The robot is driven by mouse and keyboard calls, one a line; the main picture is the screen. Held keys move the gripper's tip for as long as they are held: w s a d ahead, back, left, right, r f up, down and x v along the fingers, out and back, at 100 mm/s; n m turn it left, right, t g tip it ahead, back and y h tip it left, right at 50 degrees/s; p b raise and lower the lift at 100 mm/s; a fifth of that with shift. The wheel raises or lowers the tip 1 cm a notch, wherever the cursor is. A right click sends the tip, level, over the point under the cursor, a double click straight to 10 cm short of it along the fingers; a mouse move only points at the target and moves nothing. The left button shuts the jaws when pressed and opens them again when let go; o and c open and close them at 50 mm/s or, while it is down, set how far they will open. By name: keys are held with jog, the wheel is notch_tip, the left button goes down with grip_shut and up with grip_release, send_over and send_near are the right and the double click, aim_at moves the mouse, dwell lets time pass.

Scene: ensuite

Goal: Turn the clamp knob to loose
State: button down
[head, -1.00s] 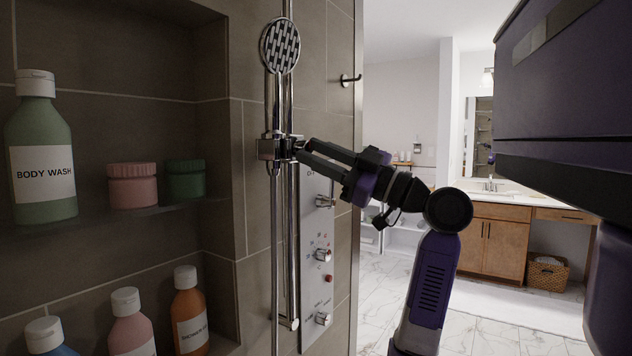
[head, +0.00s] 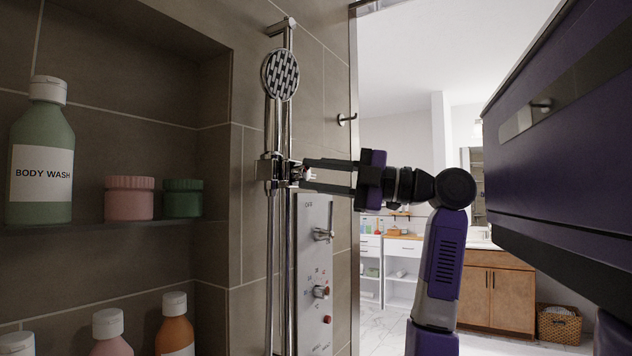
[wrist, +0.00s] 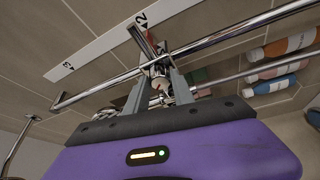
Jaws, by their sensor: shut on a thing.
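The clamp knob (head: 302,173), small and pale with a reddish mark, sits on the right of the chrome slider clamp (head: 268,169) on the vertical shower rail (head: 285,230). My gripper (head: 308,175) reaches in level from the right, one finger above the knob and one below, shut on it. In the wrist view, the knob (wrist: 160,83) shows between the fingertips of my gripper (wrist: 161,85), with the rail running behind. The fingers partly hide the knob, and I cannot read its turn position. The round hand shower (head: 280,75) hangs in the holder above.
A control panel (head: 314,270) with levers and knobs is on the wall below my gripper. A niche at left holds a body wash bottle (head: 41,155), a pink jar (head: 129,199) and a green jar (head: 183,198). A wall hook (head: 346,119) is above right.

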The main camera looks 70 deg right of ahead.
jog(key=shift+r+n, duration=0.1)
jog(key=shift+n, duration=0.3)
jog(key=c, duration=1.1)
grip_release()
jog(key=shift+s, duration=0.1)
jog(key=s, duration=0.5)
jog(key=s+d+f, duration=0.1)
jog(key=s, duration=0.1)
jog(key=shift+s+d+b, duration=0.1)
jog(key=shift+s+b, duration=0.1)
jog(key=shift+b, duration=0.1)
jog(key=shift+s, duration=0.1)
